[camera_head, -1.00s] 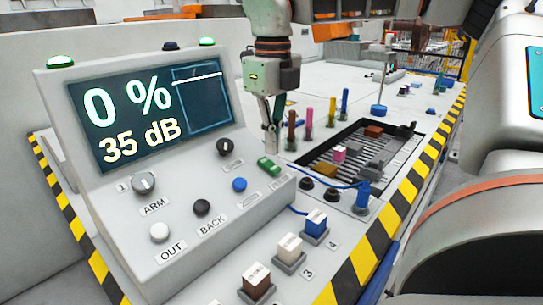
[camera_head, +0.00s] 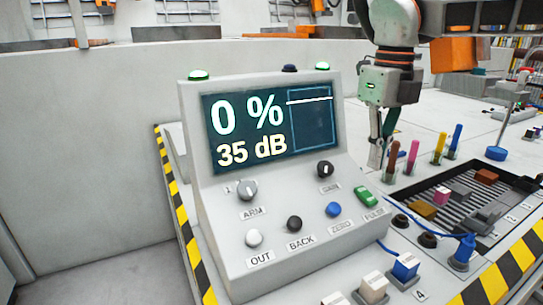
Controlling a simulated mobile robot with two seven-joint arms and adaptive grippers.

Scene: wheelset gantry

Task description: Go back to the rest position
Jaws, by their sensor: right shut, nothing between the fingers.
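My right gripper (camera_head: 376,160) points down just right of the grey console (camera_head: 262,225), above the white bench top. Its fingers are together and empty. It is near the colored pens standing in holders, and whether it touches anything there cannot be told. The console's screen (camera_head: 265,130) reads 0 % and 35 dB. My left gripper is not in view.
A dark slatted tray (camera_head: 470,208) with small colored blocks lies right of the gripper. Pens (camera_head: 412,158) stand between them. A blue-capped block (camera_head: 405,267) and white blocks sit in front. Striped edging (camera_head: 190,245) borders the bench. Floor (camera_head: 110,275) at left is clear.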

